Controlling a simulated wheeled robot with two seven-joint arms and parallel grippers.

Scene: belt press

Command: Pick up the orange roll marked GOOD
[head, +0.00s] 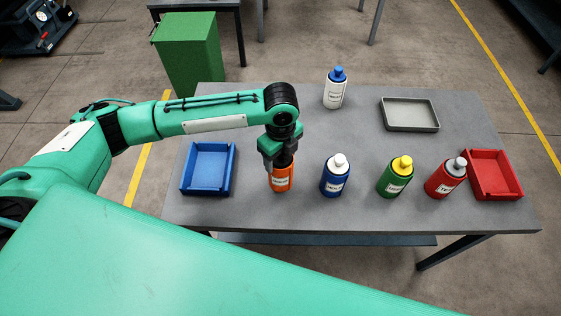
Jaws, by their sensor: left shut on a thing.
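An orange cylinder with a white label (282,179) is at the front of the grey table, between the blue tray and a blue bottle. It looks like the bottles beside it more than a roll. Its label is too small to read, so I cannot tell whether it says GOOD. My left gripper (280,164) points down and is shut on its upper part, hiding its top. The cylinder looks upright; I cannot tell whether it touches the table. My right gripper is not in view.
The grey table (300,219) holds a blue tray (186,184), a blue bottle (335,181), a green bottle (394,184), a red bottle (445,184), a red tray (497,194), a white bottle (334,97) and a grey tray (410,127). A green bin (190,60) stands behind.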

